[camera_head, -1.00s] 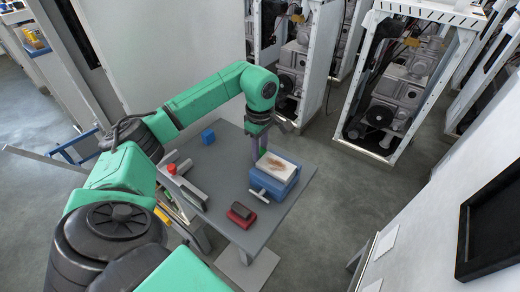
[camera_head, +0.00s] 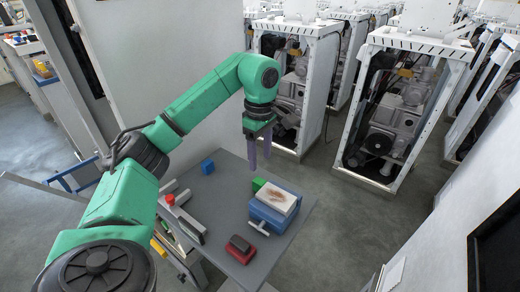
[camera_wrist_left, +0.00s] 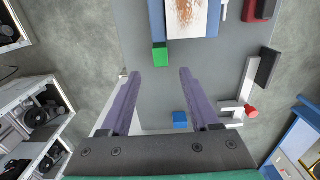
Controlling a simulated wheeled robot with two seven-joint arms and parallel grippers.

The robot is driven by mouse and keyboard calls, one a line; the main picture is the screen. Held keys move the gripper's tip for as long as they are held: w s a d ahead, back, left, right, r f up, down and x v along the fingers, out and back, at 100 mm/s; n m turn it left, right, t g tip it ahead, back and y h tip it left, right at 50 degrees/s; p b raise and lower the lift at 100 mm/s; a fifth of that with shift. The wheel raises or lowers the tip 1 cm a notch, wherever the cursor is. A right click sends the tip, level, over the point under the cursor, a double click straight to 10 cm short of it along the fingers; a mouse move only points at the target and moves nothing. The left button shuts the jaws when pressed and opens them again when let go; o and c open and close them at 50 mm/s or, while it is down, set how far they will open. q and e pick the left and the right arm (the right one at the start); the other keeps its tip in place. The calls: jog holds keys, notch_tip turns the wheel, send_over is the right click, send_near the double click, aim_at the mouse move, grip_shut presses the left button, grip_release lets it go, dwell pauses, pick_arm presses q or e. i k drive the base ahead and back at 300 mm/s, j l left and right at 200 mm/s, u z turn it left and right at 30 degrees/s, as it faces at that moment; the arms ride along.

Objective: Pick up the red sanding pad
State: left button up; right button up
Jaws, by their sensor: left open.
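The red sanding pad (camera_head: 240,248) with its dark top lies on the grey table (camera_head: 225,208), near the front edge in the head view. It shows partly at the top edge of the left wrist view (camera_wrist_left: 264,10). My left gripper (camera_head: 260,164) is open and empty, pointing down above the far part of the table, well apart from the pad. In the left wrist view its two purple fingers (camera_wrist_left: 160,75) are spread, with a green block (camera_wrist_left: 160,56) seen beyond and between them. My right gripper is not in view.
A blue vise (camera_head: 268,214) holding a pale board (camera_head: 277,197) stands beside the pad. A blue cube (camera_head: 207,166) and a grey metal tool with a red knob (camera_head: 170,199) are on the table's left side. Machine racks (camera_head: 390,110) stand behind.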

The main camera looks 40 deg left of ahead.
aim_at(240, 249)
jog(key=k+l, duration=0.45)
jog(key=l, duration=0.3)
jog(key=k+l, duration=0.25)
jog(key=l, duration=0.1)
